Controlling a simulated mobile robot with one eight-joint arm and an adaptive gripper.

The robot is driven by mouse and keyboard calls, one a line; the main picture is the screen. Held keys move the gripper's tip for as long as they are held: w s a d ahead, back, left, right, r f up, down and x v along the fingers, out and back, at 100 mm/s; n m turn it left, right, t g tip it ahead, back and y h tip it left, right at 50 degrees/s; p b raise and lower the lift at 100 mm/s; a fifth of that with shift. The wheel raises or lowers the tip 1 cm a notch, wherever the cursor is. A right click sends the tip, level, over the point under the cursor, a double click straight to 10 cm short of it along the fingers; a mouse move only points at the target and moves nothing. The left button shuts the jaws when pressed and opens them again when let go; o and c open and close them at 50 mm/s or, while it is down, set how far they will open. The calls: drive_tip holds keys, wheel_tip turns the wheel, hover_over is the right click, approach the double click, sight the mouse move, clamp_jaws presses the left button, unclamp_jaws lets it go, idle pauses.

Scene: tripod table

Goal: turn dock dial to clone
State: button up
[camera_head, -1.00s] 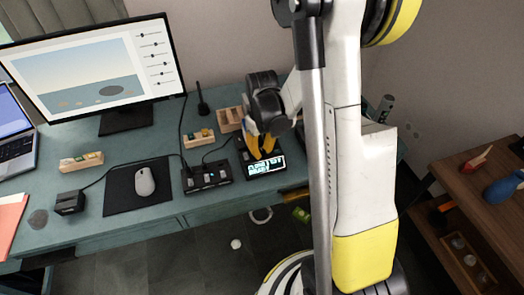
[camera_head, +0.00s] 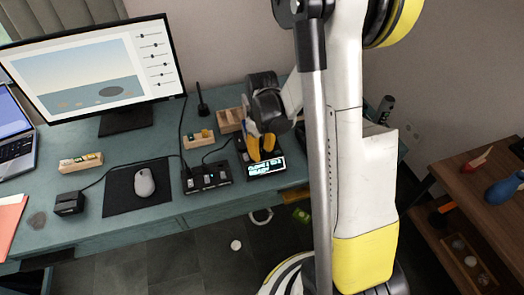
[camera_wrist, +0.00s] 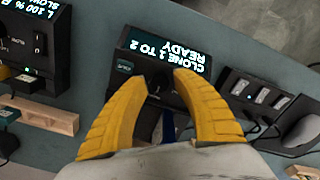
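The dock (camera_wrist: 130,68) is a black box with a lit display (camera_wrist: 165,50) that reads "CLONE 1 TO 2 READY" in the wrist view. In the head view the dock's display (camera_head: 266,168) glows near the desk's front edge, too small to read surely. My gripper (camera_wrist: 161,78) has its two yellow fingers over the dock, tips on either side of a dark dial (camera_wrist: 163,87) just below the display. The fingers partly hide the dial, and I cannot tell whether they press on it. My gripper (camera_head: 261,152) also shows in the head view.
A black box with switches (camera_head: 207,175) stands close beside the dock. Wooden holders (camera_head: 198,139) sit behind it. A mouse (camera_head: 144,182) on its mat, a monitor (camera_head: 95,68) and cables are further left. Another device with a display (camera_wrist: 40,40) shows in the wrist view.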

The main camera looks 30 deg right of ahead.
sight(262, 152)
wheel_tip(262, 152, up, 12)
idle(0.6)
idle(0.5)
